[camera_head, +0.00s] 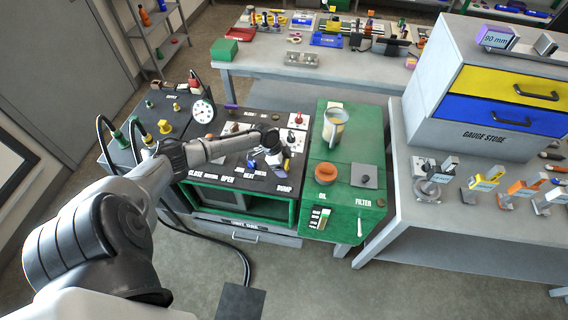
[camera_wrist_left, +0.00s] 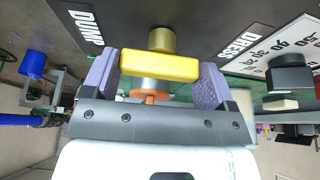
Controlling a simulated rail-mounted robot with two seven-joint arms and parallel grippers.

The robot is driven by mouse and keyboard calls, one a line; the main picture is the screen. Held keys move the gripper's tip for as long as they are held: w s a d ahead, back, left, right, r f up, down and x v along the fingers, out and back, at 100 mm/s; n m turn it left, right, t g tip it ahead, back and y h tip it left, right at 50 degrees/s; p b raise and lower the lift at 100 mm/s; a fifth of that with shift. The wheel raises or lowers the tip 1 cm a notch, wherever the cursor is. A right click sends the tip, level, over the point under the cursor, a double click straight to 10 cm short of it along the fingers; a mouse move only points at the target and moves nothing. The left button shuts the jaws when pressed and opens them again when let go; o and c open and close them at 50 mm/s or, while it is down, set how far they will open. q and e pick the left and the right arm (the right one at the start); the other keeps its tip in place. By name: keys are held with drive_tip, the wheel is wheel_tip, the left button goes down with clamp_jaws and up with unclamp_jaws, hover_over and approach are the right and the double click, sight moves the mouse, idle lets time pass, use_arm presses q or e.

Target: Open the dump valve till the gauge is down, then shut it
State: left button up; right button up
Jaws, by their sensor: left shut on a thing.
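The dump valve's yellow bar handle (camera_wrist_left: 160,67) sits on a brass stem beside the DUMP label in the left wrist view. My left gripper (camera_head: 274,158) is at the front right of the black panel, above the DUMP label. In the left wrist view its two purple-grey pads (camera_wrist_left: 158,75) are shut on the yellow handle, one at each end. In the head view the wrist and fingers largely hide the handle. The round white gauge (camera_head: 203,110) stands at the back of the cart; its needle is too small to read. My right gripper is not in view.
The black control panel (camera_head: 233,165) has OPEN and CLOSE labels. To its right is a green top (camera_head: 314,181) with a clear jug (camera_head: 334,127), an orange cap (camera_head: 326,174) and a grey filter block (camera_head: 364,176). The gauge store (camera_head: 490,135) stands farther right.

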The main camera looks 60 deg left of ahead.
use_arm(q)
drive_tip(key=shift+r+n+p, duration=0.15)
drive_tip(key=shift+n+p, duration=0.15)
drive_tip(key=shift+p, duration=0.15)
drive_tip(key=n+y+p, duration=0.1)
drive_tip(key=n+p, duration=0.2)
drive_tip(key=p, duration=0.1)
drive_tip(key=n+y+p, duration=0.2)
drive_tip(key=n+p, duration=0.2)
drive_tip(key=n+y+p, duration=0.1)
drive_tip(key=n+p, duration=0.3)
drive_tip(key=p, duration=0.1)
drive_tip(key=shift+d+r+t, duration=0.15)
drive_tip(key=shift+d+t, duration=0.15)
drive_tip(key=shift+d, duration=0.1)
drive_tip(key=n+y+p, duration=0.1)
drive_tip(key=n, duration=0.1)
drive_tip(key=shift+n+p, duration=0.4)
drive_tip(key=shift+f+n+g+y+p, duration=0.15)
drive_tip(key=shift+n+g+y+p, duration=0.2)
drive_tip(key=shift+n, duration=0.5)
drive_tip(key=shift+f+n+g+y+p, duration=0.1)
drive_tip(key=shift+n+g+y+p, duration=0.2)
drive_tip(key=shift+n, duration=0.55)
drive_tip(key=o, duration=0.8)
